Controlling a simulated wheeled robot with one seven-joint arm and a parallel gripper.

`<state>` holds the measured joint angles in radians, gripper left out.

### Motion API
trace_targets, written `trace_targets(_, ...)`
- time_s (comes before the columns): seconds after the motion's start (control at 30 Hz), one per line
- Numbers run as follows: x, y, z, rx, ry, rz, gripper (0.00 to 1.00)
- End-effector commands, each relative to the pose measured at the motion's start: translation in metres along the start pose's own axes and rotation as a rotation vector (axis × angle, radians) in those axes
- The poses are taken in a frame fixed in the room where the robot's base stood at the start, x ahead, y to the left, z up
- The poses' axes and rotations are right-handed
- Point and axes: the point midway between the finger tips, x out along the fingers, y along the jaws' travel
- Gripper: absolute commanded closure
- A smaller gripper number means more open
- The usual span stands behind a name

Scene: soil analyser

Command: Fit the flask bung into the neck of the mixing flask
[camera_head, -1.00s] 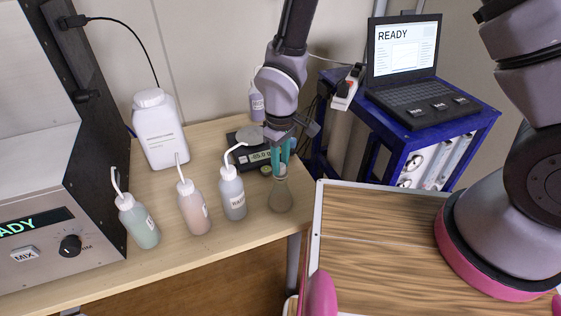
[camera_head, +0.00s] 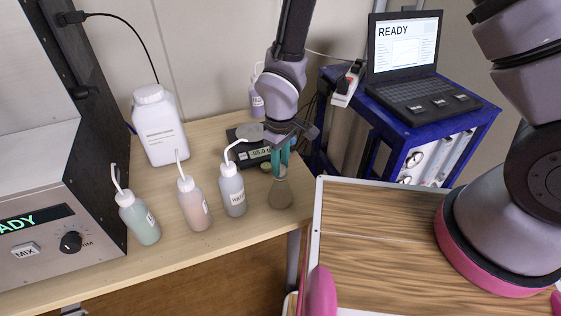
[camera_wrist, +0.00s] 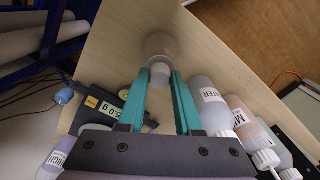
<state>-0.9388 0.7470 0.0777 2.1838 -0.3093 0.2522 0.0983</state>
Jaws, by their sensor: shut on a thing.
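The mixing flask (camera_head: 280,192) is a clear conical flask with greyish-brown contents, upright near the table's front right corner. My gripper (camera_head: 281,163) points down at its neck with teal fingers. In the wrist view, my gripper (camera_wrist: 161,77) is shut on a small pale piece, apparently the flask bung (camera_wrist: 160,73), lined up with the flask (camera_wrist: 158,46) beyond it. The bung is at or just over the neck. Whether it is seated inside cannot be told, as the fingers hide the join.
Wash bottles stand left of the flask, the WATER bottle (camera_head: 233,190) closest. A balance (camera_head: 252,152) is just behind my gripper. A large white jar (camera_head: 159,128) stands at the back. A blue trolley (camera_head: 401,128) with a laptop (camera_head: 404,52) is at right.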

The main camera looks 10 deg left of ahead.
Motion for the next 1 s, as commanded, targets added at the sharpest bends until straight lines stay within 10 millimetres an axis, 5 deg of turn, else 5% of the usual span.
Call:
trace_targets(0.17, 0.001, 0.000, 0.000, 0.000, 0.000, 0.000, 1.00)
trace_targets(0.2, 0.001, 0.000, 0.000, 0.000, 0.000, 0.000, 0.55)
trace_targets(0.27, 0.001, 0.000, 0.000, 0.000, 0.000, 0.000, 0.33)
trace_targets(0.67, -0.005, 0.000, -0.001, 0.000, 0.001, 0.000, 0.32)
trace_targets(1.0, -0.068, 0.000, -0.002, 0.001, 0.006, 0.000, 0.32)
